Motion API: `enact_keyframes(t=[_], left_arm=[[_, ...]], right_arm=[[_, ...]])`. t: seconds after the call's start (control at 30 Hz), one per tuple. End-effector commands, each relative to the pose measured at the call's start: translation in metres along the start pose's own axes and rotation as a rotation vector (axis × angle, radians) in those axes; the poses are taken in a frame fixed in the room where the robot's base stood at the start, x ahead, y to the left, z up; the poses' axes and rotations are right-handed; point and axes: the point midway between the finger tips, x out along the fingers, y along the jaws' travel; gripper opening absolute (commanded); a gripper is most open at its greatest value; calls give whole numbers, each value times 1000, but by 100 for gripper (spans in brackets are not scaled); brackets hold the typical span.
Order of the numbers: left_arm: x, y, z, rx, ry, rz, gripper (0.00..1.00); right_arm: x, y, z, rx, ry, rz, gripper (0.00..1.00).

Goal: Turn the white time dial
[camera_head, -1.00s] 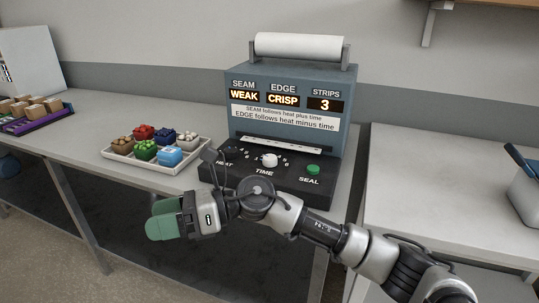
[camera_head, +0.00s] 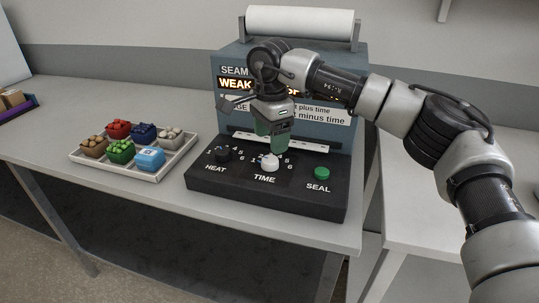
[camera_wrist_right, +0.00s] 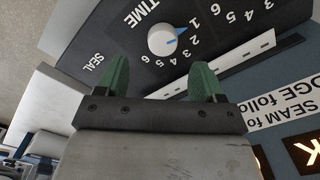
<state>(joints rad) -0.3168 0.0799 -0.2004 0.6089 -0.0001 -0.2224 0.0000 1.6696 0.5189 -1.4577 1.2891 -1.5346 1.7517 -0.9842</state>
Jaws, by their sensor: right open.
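The white time dial (camera_head: 268,162) is on the black control panel of the sealing machine, above the word TIME. In the right wrist view the dial (camera_wrist_right: 163,40) has a blue pointer directed at the number 1. My right gripper (camera_head: 271,149) points down just above and behind the dial. In the right wrist view its green fingers (camera_wrist_right: 160,72) are apart with nothing between them, and the dial lies beyond their tips. I cannot tell the exact gap, but no contact shows. My left gripper is not in view.
The black heat knob (camera_head: 222,155) is left of the dial and the green seal button (camera_head: 322,173) right. My right arm covers part of the machine's display (camera_head: 236,84). A white tray (camera_head: 150,177) of small colored containers stands left of the machine.

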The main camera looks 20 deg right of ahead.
Motion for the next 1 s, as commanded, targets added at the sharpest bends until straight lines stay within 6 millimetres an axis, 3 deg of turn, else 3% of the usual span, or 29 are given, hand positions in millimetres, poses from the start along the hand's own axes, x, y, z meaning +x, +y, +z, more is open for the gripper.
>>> enact_keyframes(t=[0.13, 0.3, 0.43, 0.7, 0.77, 1.0], left_arm=[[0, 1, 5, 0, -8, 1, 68], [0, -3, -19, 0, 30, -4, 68], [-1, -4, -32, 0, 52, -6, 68], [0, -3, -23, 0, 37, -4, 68], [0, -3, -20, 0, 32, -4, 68], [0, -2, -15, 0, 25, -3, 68]], right_arm=[[29, 1, 0, 1, -1, 3, 68], [51, 0, 0, 2, -1, 1, 68], [58, 0, 0, 2, -2, 0, 68], [60, 0, 0, 2, -2, -1, 68], [60, 0, 0, 2, -2, -1, 62], [60, 0, 0, 1, -2, 0, 25]])
